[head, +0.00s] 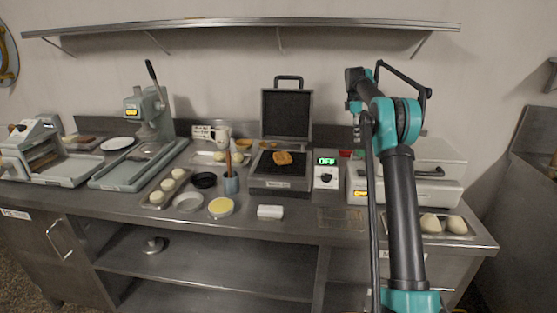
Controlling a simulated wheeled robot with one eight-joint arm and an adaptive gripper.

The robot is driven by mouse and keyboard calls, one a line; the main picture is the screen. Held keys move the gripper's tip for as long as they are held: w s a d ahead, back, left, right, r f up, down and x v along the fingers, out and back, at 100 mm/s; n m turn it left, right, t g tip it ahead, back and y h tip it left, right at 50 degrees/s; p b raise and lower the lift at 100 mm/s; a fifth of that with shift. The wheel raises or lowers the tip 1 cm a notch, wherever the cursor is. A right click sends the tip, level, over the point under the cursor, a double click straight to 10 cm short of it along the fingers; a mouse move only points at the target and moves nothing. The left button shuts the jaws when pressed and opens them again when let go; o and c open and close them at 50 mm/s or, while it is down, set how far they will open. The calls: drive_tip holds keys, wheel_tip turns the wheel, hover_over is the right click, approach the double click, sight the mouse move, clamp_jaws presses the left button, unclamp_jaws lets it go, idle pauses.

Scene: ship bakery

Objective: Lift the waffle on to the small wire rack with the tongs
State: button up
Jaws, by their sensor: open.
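The golden-brown waffle (283,158) lies on the lower plate of the open waffle iron (286,109), whose lid stands upright. A flat, dark, grid-like piece near the counter's front edge looks like the small wire rack (340,219); nothing shows on it. I cannot make out the tongs; my arm hides part of the counter at the right. My gripper (354,98) is raised above the counter, right of the waffle iron, apart from the waffle. It is open; no held thing shows in it.
A control box reading OFF (326,172) stands right of the iron. A blue cup with a wooden-handled tool (230,184), a yellow-filled dish (221,207) and a white block (270,212) stand left of the rack. A dough tray (459,237) is at right; a shelf (240,24) hangs above.

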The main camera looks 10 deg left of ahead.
drive_tip(key=shift+s+a+n+y, duration=0.1)
drive_tip(key=shift+a+n+y, duration=0.3)
drive_tip(key=shift+a, duration=1.4)
drive_tip(key=shift+f, duration=0.15)
drive_tip(key=shift+d+f, duration=0.15)
drive_tip(key=shift+f, duration=1.3)
drive_tip(key=shift+d+f, duration=0.2)
drive_tip(key=shift+f, duration=1.25)
drive_tip(key=shift+d+f, duration=0.15)
drive_tip(key=shift+f, duration=1.3)
drive_tip(key=shift+c, duration=0.5)
drive_tip(key=c, duration=0.6)
wheel_tip(320, 180, up, 12)
